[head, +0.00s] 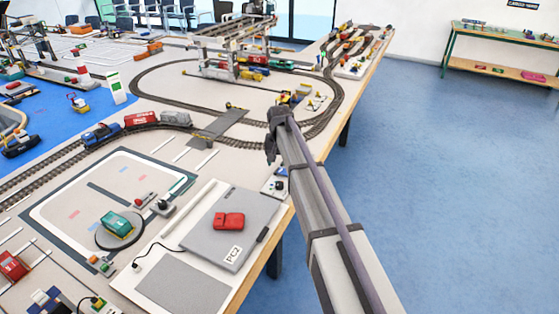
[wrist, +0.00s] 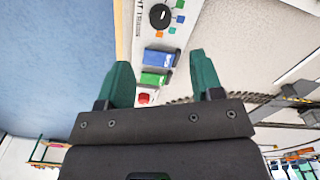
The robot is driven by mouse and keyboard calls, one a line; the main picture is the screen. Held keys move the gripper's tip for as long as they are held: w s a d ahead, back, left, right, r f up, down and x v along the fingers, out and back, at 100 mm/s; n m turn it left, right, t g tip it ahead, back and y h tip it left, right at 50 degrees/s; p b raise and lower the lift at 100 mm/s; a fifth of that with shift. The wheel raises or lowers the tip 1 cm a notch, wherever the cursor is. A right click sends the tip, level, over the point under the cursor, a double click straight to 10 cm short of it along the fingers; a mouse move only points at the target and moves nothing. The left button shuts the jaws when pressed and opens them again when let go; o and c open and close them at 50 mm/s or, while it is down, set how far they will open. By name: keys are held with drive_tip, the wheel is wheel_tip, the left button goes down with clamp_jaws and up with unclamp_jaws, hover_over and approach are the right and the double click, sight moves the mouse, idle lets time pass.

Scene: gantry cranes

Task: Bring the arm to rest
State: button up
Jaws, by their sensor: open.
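My gripper (wrist: 160,62) is open in the wrist view, with its two green fingers spread apart. Nothing is held between them. Behind the gap I see a pale panel with a blue block (wrist: 160,58), a green block (wrist: 154,79) and a red button (wrist: 144,98), all apart from the fingers. In the head view my arm reaches from the lower right up to the table's right side. Its end is over the table edge, and the fingers are not clear there.
The layout table (head: 190,90) carries a looped track, a gantry crane (head: 235,40) and several train cars. A grey case (head: 235,245) with a red box (head: 228,221) lies near its front right. The blue floor (head: 450,180) to the right is open, up to a green-framed bench (head: 505,68).

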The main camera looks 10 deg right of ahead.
idle(0.3)
drive_tip(key=s+r+n+p, duration=0.1)
drive_tip(key=s+n, duration=0.2)
drive_tip(key=s, duration=2.9)
drive_tip(key=shift+s+r, duration=0.2)
drive_tip(key=shift+r, duration=0.15)
